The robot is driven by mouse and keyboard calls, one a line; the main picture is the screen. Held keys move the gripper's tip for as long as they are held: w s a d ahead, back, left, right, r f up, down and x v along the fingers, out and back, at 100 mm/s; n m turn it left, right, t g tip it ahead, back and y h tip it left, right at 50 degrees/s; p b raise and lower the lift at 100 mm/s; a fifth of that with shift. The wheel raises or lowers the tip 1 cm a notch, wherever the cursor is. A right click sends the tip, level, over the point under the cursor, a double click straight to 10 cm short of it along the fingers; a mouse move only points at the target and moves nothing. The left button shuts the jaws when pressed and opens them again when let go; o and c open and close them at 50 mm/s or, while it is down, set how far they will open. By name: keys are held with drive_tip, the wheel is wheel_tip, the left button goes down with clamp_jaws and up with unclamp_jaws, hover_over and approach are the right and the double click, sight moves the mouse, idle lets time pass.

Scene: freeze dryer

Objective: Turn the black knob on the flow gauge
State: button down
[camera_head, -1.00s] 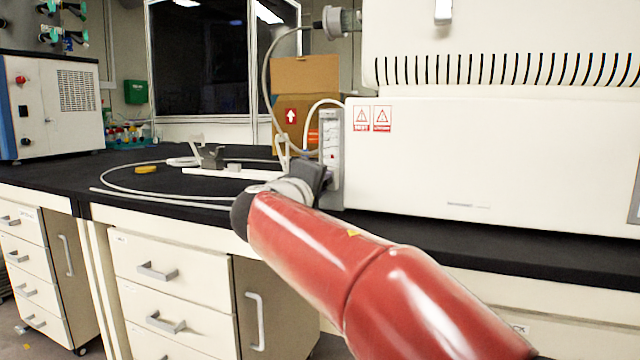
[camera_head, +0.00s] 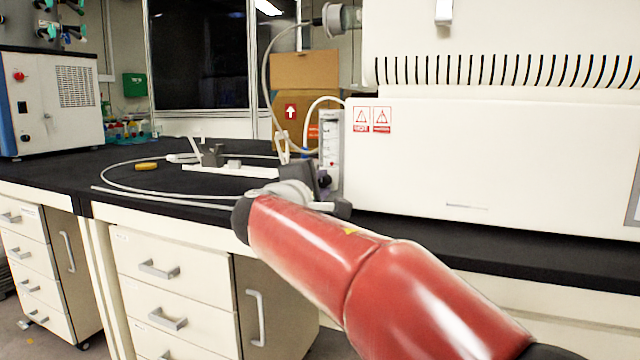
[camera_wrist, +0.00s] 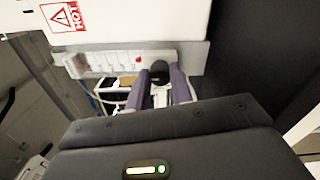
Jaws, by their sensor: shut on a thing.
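The flow gauge (camera_head: 330,138) is a pale upright block on the bench, against the left side of the large white machine. It also shows in the wrist view (camera_wrist: 108,61) as a light panel with small markings. The black knob (camera_wrist: 159,68) is a round dark piece on the gauge in the wrist view. My gripper (camera_wrist: 161,76) has its two purple-grey fingers on either side of the knob, shut on it. In the head view my wrist covers part of the gauge's lower end, and the finger contact is hard to see.
The white machine (camera_head: 480,160) with red warning labels fills the right. A cardboard box (camera_head: 305,72) stands behind the gauge. A pale hose (camera_head: 150,200) loops over the black bench (camera_head: 140,178), with a yellow piece (camera_head: 146,166) inside the loop.

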drive_tip(key=c, duration=1.2)
unclamp_jaws()
drive_tip(key=shift+c, duration=0.2)
drive_tip(key=v, duration=0.8)
